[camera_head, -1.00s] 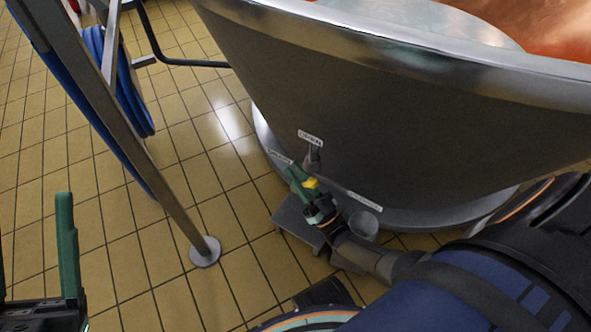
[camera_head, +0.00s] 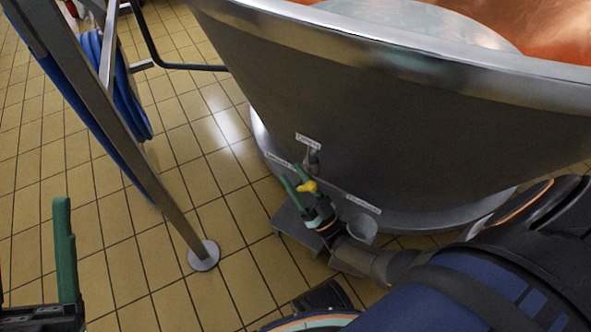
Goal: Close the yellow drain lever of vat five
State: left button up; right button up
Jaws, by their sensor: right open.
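The large metal vat (camera_head: 390,120) fills the right half of the head view. Low on its side, a small yellow lever (camera_head: 308,187) sits below a grey fitting (camera_head: 312,160). My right gripper (camera_head: 292,174) is open with its green fingers at the lever. The yellow part shows beside and partly behind the right-hand finger. I cannot tell whether they touch. My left gripper (camera_head: 35,255) is at the lower left, far from the vat. One green finger stands upright with bare floor beside it, so it looks open and empty.
A metal post (camera_head: 150,180) with a round foot and a coiled blue hose (camera_head: 120,90) stand to the left. A small white label (camera_head: 308,140) is above the lever. A cup-like container (camera_head: 362,227) stands close beside my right wrist. Tiled floor is clear between post and vat.

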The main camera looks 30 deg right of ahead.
dwell(0.3)
jog(key=s+d+f+p, duration=0.1)
jog(key=s, duration=0.7)
jog(key=s+d+f+p, duration=0.1)
jog(key=s+d, duration=0.1)
jog(key=s, duration=0.5)
jog(key=shift+s+f, duration=0.4)
